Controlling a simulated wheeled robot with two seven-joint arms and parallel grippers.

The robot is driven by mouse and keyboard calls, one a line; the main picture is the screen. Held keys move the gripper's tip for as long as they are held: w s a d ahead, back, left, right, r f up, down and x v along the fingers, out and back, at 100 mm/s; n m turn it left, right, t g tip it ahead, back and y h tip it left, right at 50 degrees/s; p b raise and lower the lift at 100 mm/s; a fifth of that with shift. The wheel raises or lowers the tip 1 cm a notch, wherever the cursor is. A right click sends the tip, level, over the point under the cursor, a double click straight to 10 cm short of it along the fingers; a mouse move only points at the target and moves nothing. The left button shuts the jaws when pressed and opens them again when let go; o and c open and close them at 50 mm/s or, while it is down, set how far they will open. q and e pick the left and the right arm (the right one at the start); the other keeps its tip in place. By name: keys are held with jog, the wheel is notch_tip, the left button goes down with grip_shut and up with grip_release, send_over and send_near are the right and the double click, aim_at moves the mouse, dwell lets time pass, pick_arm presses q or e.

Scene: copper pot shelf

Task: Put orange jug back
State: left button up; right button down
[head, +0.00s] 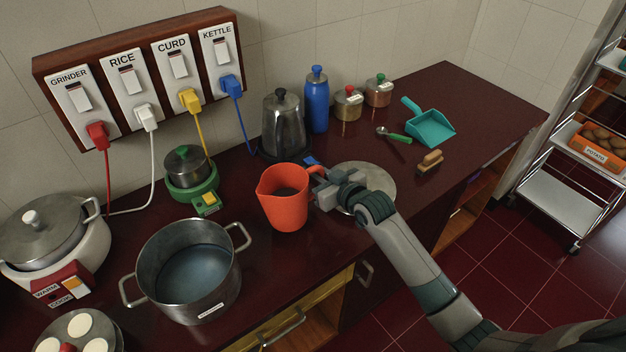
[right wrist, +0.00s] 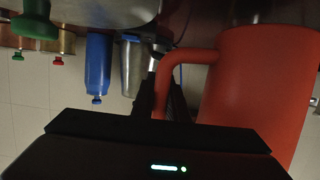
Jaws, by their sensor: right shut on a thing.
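The orange jug (head: 284,202) stands upright over the dark counter, left of a round metal disc (head: 384,184); I cannot tell whether its base touches the counter. Its handle faces right, toward my right gripper (head: 322,190), which is shut on the handle. In the right wrist view the jug (right wrist: 255,85) fills the right side, and its handle (right wrist: 178,62) runs down between the dark fingers of the gripper (right wrist: 165,95). My left gripper is not in view.
A steel pot (head: 188,272) stands left of the jug. A kettle (head: 283,125), a blue bottle (head: 317,103) and two jars stand behind. A teal dustpan (head: 430,125), a brush (head: 430,162) and a green-handled spoon (head: 396,136) lie to the right. Below the front edge is a yellow drawer (head: 300,325).

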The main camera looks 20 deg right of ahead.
notch_tip(320, 180, down, 3)
jog(key=shift+r+p, duration=0.15)
jog(key=shift+p, duration=0.3)
jog(key=shift+f, duration=0.2)
jog(key=c, duration=1.7)
grip_release()
jog(key=shift+f, duration=0.2)
jog(key=shift+c, duration=0.2)
jog(key=shift+s+r, duration=0.15)
jog(key=b+v, duration=0.2)
jog(key=v, duration=0.9)
jog(key=shift+s+d+r+b, duration=0.15)
jog(key=shift+s+r+b, duration=0.05)
jog(key=shift+s+b, duration=0.15)
